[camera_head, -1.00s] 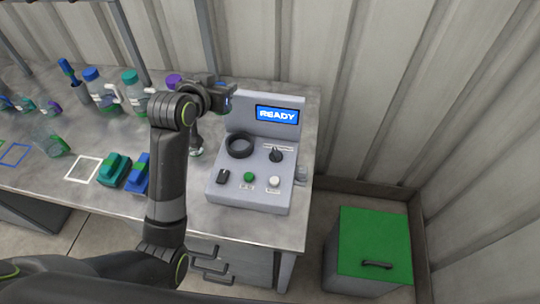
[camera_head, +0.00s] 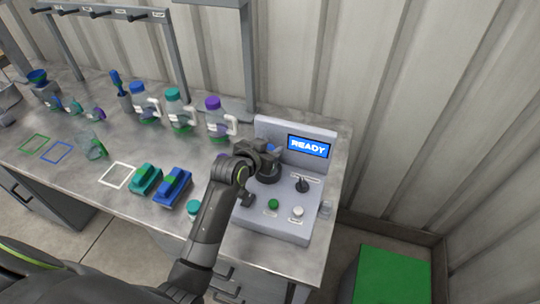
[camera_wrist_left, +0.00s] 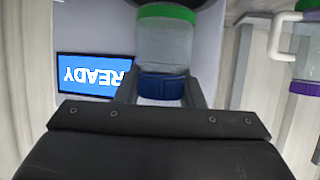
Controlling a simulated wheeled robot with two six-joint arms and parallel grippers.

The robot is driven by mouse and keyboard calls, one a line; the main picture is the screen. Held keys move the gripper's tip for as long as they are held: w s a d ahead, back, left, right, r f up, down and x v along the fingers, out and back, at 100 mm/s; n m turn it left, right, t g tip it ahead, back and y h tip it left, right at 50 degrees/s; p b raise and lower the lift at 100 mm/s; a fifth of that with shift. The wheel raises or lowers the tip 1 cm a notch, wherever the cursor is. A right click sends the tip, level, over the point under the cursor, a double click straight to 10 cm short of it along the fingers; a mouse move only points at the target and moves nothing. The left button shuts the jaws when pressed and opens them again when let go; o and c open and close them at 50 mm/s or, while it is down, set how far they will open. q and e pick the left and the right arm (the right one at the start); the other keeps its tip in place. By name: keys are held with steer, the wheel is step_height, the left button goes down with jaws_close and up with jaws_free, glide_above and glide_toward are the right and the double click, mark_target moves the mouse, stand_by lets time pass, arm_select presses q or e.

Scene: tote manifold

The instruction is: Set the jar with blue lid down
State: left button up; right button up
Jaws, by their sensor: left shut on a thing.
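The jar with blue lid (camera_wrist_left: 165,45) hangs in my left gripper (camera_head: 270,149), whose fingers are on either side of its blue lid (camera_wrist_left: 162,88) in the left wrist view. The jar is clear with green at its base. That picture is upside down, so the lid is on top. The jar's base is at the dark round holder (camera_head: 265,174) on the grey console; I cannot tell whether they touch. In the head view, the arm and gripper hide most of the jar. My right gripper is not in view.
The console screen (camera_head: 308,146) reads READY. A green button (camera_head: 273,204), white button (camera_head: 298,211) and dark knob (camera_head: 303,185) are close by. Handled jugs, including a purple-lidded one (camera_head: 216,120), stand behind left. A teal-lidded jar (camera_head: 193,208) is beside the arm.

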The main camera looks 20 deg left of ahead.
arm_select(q)
step_height(320, 180, down, 3)
steer(key=shift+f, duration=0.3)
steer(key=o, duration=1)
steer(key=shift+f, duration=0.1)
steer(key=shift+r, duration=0.2)
steer(key=shift+s, duration=0.3)
steer(key=b+v, duration=0.1)
steer(key=v, duration=1)
steer(key=shift+s+a+r, duration=0.1)
steer(key=shift+s+r, duration=0.1)
